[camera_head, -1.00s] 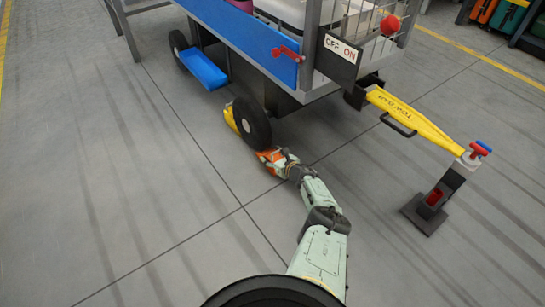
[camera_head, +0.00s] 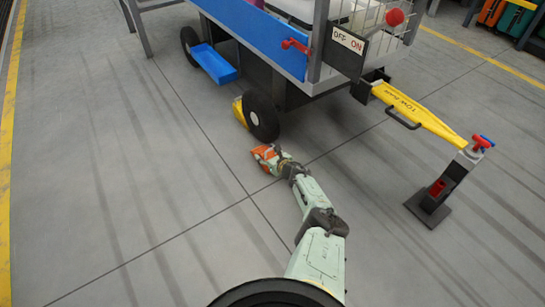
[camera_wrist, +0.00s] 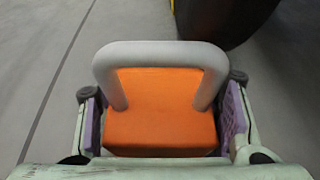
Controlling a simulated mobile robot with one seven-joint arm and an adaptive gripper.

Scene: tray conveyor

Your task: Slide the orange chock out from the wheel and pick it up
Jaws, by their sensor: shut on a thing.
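The orange chock (camera_head: 265,153) is in my gripper (camera_head: 272,157), low over the floor in front of the cart's near wheel (camera_head: 262,116). A gap of floor shows between chock and wheel. In the wrist view the orange chock (camera_wrist: 160,128) with its grey loop handle (camera_wrist: 160,50) sits between the two finger pads of my gripper (camera_wrist: 160,120). The pads press on its sides. The wheel (camera_wrist: 222,15) shows at the top right there. I cannot tell whether the chock touches the floor.
A yellow chock (camera_head: 239,111) sits at the wheel's far side. The cart carries a blue panel (camera_head: 256,35), a blue step (camera_head: 214,64) and a red lever (camera_head: 295,45). A yellow tow bar (camera_head: 417,110) reaches right to a dark stand (camera_head: 440,190). The floor at the left is clear.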

